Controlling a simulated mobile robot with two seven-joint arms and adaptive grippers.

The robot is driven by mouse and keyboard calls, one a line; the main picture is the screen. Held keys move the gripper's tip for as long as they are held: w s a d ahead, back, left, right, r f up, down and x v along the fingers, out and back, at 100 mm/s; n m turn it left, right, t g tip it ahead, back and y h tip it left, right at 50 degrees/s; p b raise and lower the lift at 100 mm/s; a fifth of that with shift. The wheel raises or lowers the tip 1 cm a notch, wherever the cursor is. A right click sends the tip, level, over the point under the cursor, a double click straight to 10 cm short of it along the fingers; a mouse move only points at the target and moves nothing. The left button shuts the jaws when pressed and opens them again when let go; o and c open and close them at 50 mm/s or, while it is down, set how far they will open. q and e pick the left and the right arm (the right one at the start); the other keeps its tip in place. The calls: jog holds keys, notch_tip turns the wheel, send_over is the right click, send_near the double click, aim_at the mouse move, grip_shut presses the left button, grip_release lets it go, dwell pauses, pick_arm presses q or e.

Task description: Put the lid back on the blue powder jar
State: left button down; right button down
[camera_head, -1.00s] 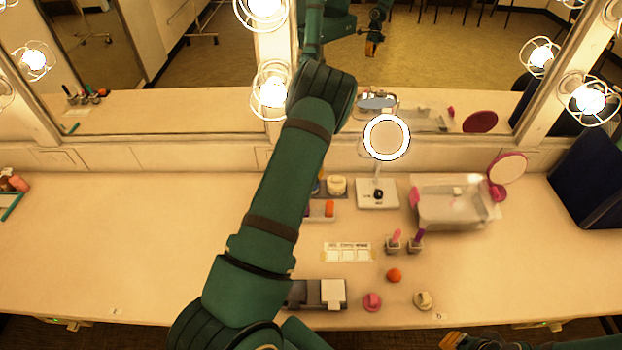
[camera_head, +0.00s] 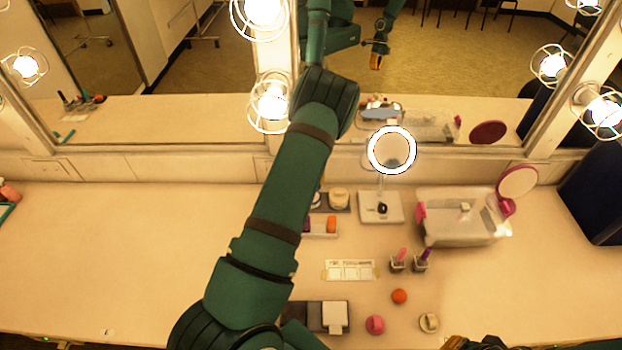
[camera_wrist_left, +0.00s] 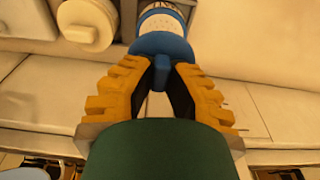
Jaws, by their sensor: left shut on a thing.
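My left gripper (camera_wrist_left: 160,88) is shut on the small knob of a blue lid (camera_wrist_left: 160,45) in the left wrist view. Only a sliver of my right gripper (camera_head: 468,343) shows at the bottom edge.
A cream jar (camera_head: 339,199) stands right beside the blue jar. A lit round mirror (camera_head: 391,150) on a white base and a clear organiser (camera_head: 462,222) stand to the right. Pink (camera_head: 375,324) and cream (camera_head: 429,322) knobbed pieces lie in front.

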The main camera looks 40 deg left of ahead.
pick_arm(q)
notch_tip(320, 180, down, 3)
jog(key=shift+r+b, duration=0.15)
jog(key=shift+b, duration=0.5)
jog(key=shift+f+b, duration=0.95)
jog(key=shift+f, duration=0.2)
dwell(0.5)
jog(key=shift+f+b, duration=0.15)
jog(key=shift+b, duration=0.55)
dwell(0.6)
jog(key=shift+c, duration=1.9)
grip_release()
jog(key=shift+w+r, duration=0.1)
jog(key=shift+r, duration=0.1)
